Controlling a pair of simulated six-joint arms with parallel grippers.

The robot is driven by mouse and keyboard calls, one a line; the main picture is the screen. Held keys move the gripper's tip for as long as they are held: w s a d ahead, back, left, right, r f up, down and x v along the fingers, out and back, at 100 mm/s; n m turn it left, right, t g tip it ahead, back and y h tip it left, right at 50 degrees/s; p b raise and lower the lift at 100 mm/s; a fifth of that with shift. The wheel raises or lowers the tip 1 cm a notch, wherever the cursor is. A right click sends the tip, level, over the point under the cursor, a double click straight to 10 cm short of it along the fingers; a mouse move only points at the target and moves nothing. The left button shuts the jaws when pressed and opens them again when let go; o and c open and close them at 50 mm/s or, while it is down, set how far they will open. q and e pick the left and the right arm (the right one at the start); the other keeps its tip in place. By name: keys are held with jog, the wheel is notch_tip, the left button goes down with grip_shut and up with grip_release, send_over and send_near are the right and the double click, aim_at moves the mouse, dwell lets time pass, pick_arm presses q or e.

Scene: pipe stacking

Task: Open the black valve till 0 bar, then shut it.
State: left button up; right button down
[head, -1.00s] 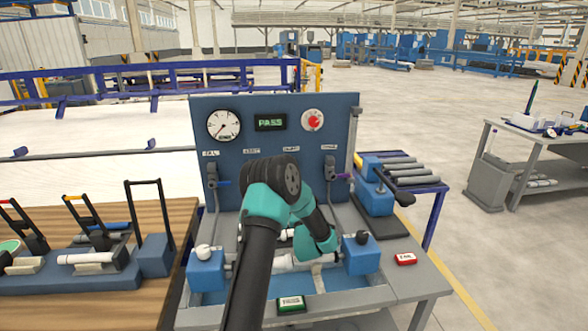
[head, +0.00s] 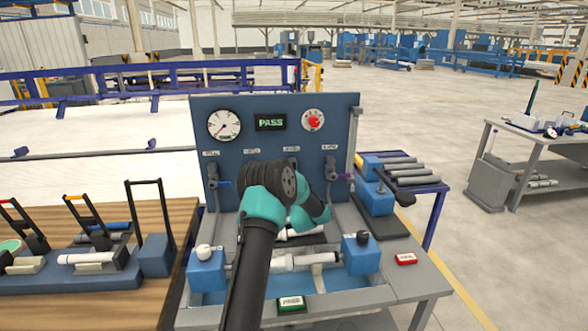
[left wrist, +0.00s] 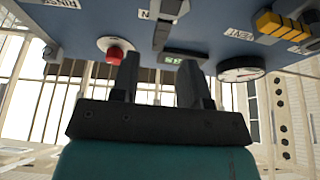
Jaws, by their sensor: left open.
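A dark valve (left wrist: 165,28), apparently the black one, is on the blue panel (left wrist: 90,22) at the top middle of the left wrist view. My left gripper (left wrist: 158,78) is open and empty below it in that view, apart from it as far as I can tell. In the head view my arm hides this gripper and the panel's middle valves. The round pressure gauge (head: 224,125) has its needle toward the lower left; I cannot read the exact value. It also shows in the left wrist view (left wrist: 241,69). The display (head: 271,122) reads PASS. My right gripper is not in view.
A blue-handled valve (head: 223,183) and a purple-handled valve (head: 346,176) flank my arm. A yellow handle (left wrist: 283,24) is right of the dark valve in the left wrist view. A white pipe (head: 292,261) lies between blue clamps. A red knob (head: 312,120) is on the panel.

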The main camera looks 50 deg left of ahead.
pick_arm(q)
jog(key=shift+x, duration=3.5)
grip_shut()
